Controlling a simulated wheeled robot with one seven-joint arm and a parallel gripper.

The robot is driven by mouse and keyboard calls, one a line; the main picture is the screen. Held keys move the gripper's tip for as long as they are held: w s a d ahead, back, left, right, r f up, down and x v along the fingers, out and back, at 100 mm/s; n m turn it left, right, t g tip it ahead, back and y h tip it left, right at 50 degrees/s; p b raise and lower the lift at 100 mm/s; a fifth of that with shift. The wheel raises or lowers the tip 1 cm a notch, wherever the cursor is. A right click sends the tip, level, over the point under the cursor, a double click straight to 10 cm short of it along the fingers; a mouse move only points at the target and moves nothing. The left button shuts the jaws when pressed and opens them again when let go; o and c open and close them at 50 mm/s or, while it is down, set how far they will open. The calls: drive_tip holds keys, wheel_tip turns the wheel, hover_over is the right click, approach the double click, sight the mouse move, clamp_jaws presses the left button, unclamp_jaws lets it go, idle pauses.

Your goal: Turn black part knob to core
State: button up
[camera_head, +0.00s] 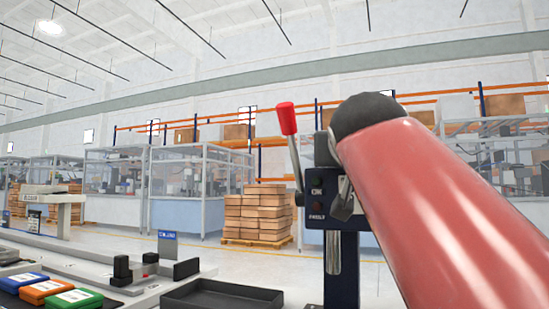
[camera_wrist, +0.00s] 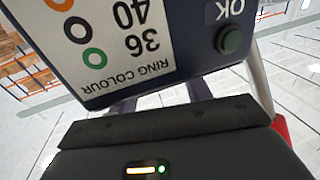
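A dark blue machine post (camera_head: 341,270) stands right of centre in the head view, with a control box (camera_head: 317,197) carrying small dark round controls and white lettering too small to read surely. I cannot pick out the black part knob for certain. My red arm with its black joint covers the right side of the box. My gripper (camera_head: 342,200) shows as grey metal beside the box, partly hidden by my arm.
A lever with a red grip (camera_head: 286,118) rises left of the box. A bench at lower left holds blue, orange and green cases (camera_head: 46,291) and a black tray (camera_head: 222,297). Stacked boxes (camera_head: 258,212) stand on a pallet behind, with open floor between.

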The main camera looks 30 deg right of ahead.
drive_tip(key=b+v, duration=0.1)
drive_tip(key=v, duration=0.6)
drive_tip(key=shift+s+a, duration=0.3)
